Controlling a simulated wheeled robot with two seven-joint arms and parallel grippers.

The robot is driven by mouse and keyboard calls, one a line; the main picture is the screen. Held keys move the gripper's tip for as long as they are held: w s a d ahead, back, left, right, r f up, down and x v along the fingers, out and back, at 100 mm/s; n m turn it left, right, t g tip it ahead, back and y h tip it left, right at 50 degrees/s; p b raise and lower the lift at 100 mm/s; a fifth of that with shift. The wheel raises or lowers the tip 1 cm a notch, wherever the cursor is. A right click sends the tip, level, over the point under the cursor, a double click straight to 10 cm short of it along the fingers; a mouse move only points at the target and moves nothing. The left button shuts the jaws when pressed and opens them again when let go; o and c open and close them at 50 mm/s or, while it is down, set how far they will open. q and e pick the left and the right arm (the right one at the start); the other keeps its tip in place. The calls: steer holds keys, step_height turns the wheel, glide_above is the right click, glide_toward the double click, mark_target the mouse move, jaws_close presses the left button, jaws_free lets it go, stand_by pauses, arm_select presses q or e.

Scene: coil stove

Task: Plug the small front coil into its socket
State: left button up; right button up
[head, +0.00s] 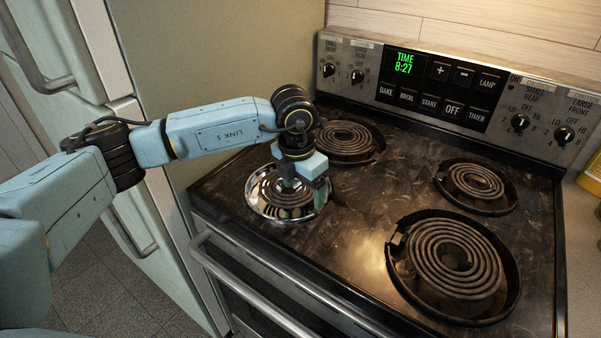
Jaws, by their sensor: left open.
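The small front coil (281,200) is a dark spiral at the front left of the stove. It lies in or over a shiny chrome drip bowl (256,206). My left gripper (304,193) is over the coil's right side, pointing down, with its fingers open. The fingers and wrist cover part of the coil and the bowl's back edge. The socket and the coil's plug end are hidden, so I cannot tell whether they are joined. My right gripper is not in the head view.
The large front coil (455,258) sits in a dark bowl at front right. Two rear coils (345,138) (477,181) stand behind. The control panel (440,85) rises at the back. An oven handle (270,290) runs along the front. Bare cooktop (350,220) lies between the coils.

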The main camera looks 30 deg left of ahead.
arm_select(q)
steer(key=shift+f, duration=0.5)
steer(key=c, duration=1.3)
steer(key=shift+w+a+r, duration=0.1)
steer(key=shift+a+r, duration=0.15)
steer(key=shift+a, duration=0.45)
steer(key=shift+w, duration=0.15)
